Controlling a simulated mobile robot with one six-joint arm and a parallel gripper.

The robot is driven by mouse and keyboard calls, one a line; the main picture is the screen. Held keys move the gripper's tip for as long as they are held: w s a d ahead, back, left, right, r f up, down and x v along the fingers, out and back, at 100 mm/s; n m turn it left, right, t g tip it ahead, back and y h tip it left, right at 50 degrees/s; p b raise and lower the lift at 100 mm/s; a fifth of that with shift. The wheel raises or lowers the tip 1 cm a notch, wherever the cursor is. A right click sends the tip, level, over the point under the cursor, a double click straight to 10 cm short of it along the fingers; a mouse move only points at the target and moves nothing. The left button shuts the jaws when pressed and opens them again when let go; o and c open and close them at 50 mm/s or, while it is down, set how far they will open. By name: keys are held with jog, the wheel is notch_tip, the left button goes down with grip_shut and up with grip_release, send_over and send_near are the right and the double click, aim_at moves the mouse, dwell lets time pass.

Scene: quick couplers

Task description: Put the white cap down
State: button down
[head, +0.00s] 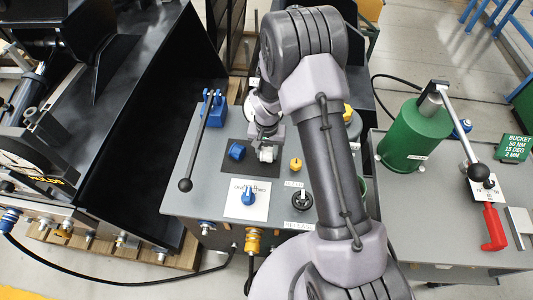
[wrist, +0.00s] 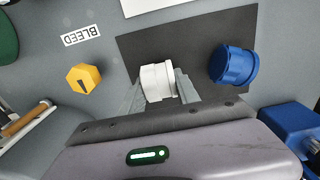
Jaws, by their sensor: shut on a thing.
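The white cap (wrist: 158,81) is between the two fingers of my gripper (wrist: 160,92) in the wrist view. My gripper is shut on it, over the dark mat (wrist: 205,55) on the grey panel. In the head view, the white cap (head: 267,154) shows just below my gripper (head: 266,143), on or slightly above the dark mat (head: 270,172); I cannot tell if it touches. A blue cap (wrist: 234,65) lies on the mat beside the white cap, apart from it; it also shows in the head view (head: 236,151).
A yellow knob (wrist: 84,79) stands by the BLEED label (wrist: 82,35). A blue knob on a white plate (head: 249,197), a black knob (head: 302,200) and a long lever (head: 198,145) stand around the mat. A green cylinder (head: 413,135) stands on the right table.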

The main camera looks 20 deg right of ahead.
jog(key=shift+w+f, duration=0.1)
jog(key=shift+f, duration=0.25)
jog(key=c, duration=0.9)
grip_release()
jog(key=shift+r, duration=0.1)
